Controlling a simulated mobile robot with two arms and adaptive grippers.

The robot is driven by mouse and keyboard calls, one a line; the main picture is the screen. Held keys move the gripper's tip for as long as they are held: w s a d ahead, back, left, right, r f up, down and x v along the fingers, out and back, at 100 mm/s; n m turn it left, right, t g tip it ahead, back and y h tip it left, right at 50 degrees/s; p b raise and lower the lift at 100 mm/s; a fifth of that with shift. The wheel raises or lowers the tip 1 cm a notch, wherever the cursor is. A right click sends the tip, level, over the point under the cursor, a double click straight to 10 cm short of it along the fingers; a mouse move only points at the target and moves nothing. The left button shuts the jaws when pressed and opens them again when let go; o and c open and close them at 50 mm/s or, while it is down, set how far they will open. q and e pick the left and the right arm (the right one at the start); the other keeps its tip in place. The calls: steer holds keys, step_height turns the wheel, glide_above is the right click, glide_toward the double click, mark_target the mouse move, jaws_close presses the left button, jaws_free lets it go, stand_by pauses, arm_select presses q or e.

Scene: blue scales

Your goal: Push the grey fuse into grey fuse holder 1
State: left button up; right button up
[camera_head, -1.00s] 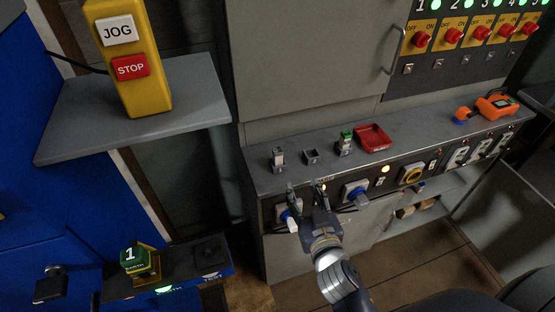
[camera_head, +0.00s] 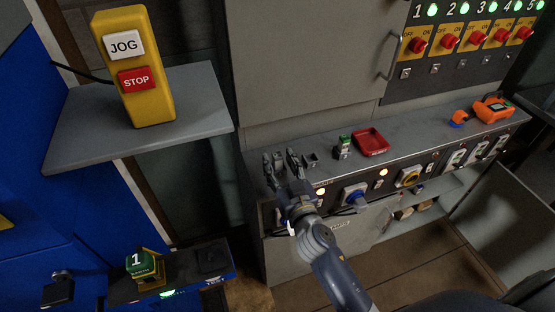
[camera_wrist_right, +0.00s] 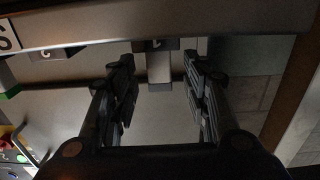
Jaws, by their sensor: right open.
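The grey fuse (camera_wrist_right: 160,68) shows in the right wrist view as a light grey block standing out from a dark holder (camera_wrist_right: 157,45), which I take to be grey fuse holder 1. It lies between my right gripper's (camera_wrist_right: 160,65) two open fingers, with gaps on both sides. In the head view my right gripper (camera_head: 281,160) is open at the left end of the grey console top, its fingers around the fuse's place and mostly hiding it. How deep the fuse sits is unclear. My left gripper is not in view.
An empty-looking dark holder (camera_head: 311,159) stands just right of the gripper. Beyond it are a green fuse in a holder (camera_head: 344,146), a red tray (camera_head: 371,141) and an orange device (camera_head: 493,108). Knobs line the console front (camera_head: 354,195). A shelf with a yellow JOG/STOP box (camera_head: 135,70) is at left.

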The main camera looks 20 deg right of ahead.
steer(key=shift+w, duration=1.1)
jaws_close()
